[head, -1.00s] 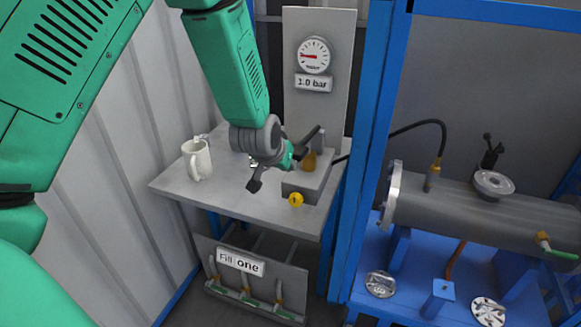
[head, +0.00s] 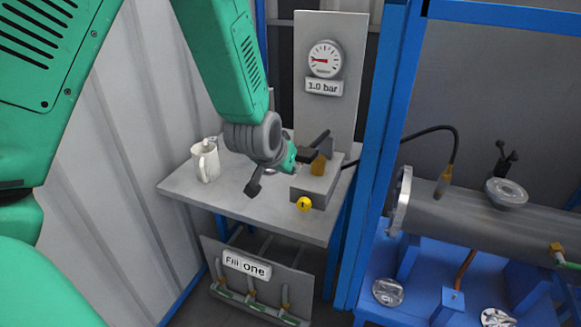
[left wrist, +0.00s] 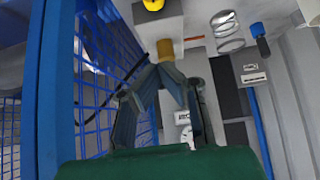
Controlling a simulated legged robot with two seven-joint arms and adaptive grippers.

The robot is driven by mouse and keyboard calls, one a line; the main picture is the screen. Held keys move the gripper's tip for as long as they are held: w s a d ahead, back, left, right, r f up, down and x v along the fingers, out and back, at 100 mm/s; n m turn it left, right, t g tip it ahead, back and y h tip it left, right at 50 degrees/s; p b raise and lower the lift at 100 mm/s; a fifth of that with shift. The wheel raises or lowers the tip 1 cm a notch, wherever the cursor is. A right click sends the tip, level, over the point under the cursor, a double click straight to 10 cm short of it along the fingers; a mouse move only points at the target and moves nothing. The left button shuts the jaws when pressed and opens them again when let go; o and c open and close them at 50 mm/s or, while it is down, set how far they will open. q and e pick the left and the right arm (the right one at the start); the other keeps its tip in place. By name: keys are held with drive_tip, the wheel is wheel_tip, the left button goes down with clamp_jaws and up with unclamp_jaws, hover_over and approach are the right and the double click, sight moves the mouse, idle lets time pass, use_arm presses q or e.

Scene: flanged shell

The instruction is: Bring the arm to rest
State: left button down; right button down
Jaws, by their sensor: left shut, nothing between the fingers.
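My left arm (head: 222,65) reaches down from the top left over a small grey bench. Its gripper (head: 308,156) is shut and empty, close to the brass fitting (head: 318,166) on a grey block (head: 315,188). I cannot tell from the head view whether they touch. In the left wrist view the fingers (left wrist: 166,72) meet at their tips, just below the brass fitting (left wrist: 165,49). My right gripper is out of view.
A white mug (head: 205,161) stands at the left of the bench (head: 225,193). A gauge panel (head: 325,108) rises behind. A blue post (head: 380,150) separates the bench from the grey flanged shell (head: 455,218). A "Fill one" rack (head: 246,264) sits below.

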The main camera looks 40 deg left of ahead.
use_arm(q)
drive_tip(key=shift+a, duration=0.1)
drive_tip(key=s+d+f+m+g+b, duration=0.1)
drive_tip(key=s+d+f+g+b, duration=0.15)
drive_tip(key=s+f, duration=0.75)
drive_tip(key=s+d+f+m+g+b, duration=0.1)
drive_tip(key=s+d+f+g+b, duration=0.15)
drive_tip(key=s+f, duration=0.75)
drive_tip(key=s+d+f+m+g+h+b, duration=0.1)
drive_tip(key=s+f+b, duration=0.3)
drive_tip(key=s+f, duration=0.7)
wheel_tip(320, 180, down, 3)
drive_tip(key=shift+d+r+g+h, duration=0.1)
drive_tip(key=shift+d+g+h, duration=0.3)
drive_tip(key=shift+d+g, duration=0.25)
drive_tip(key=shift+w, duration=0.2)
